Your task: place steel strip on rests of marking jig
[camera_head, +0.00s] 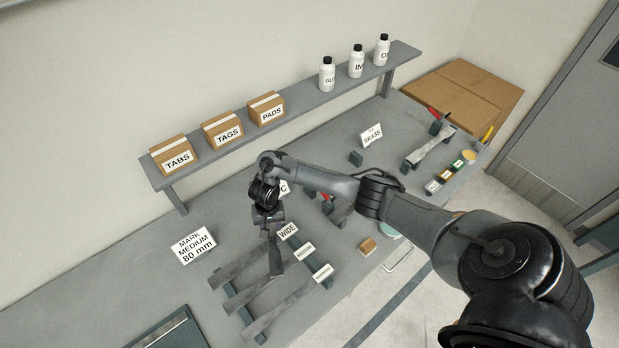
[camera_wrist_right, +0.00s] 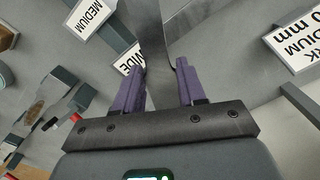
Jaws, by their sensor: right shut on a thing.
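My right gripper (camera_head: 270,228) is shut on a grey steel strip (camera_head: 276,262), which hangs down from it with a wide lower end over the strip rack. In the right wrist view the strip (camera_wrist_right: 148,40) stands between the two purple fingers of the gripper (camera_wrist_right: 157,85). Other steel strips (camera_head: 270,316) lie across the dark rack bars (camera_head: 296,248), beside labels including WIDE (camera_head: 288,232). A dark fixture with a red part (camera_head: 326,198) stands partly behind my right arm; I cannot tell for certain that it is the marking jig. My left gripper is out of view.
A card (camera_head: 192,246) reads MARK MEDIUM 80 mm. A shelf (camera_head: 225,145) along the wall carries boxes and bottles. Another fixture (camera_head: 428,152) with a strip stands at the far right, near small coloured blocks (camera_head: 445,174). A small tan block (camera_head: 367,246) lies near the front edge.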

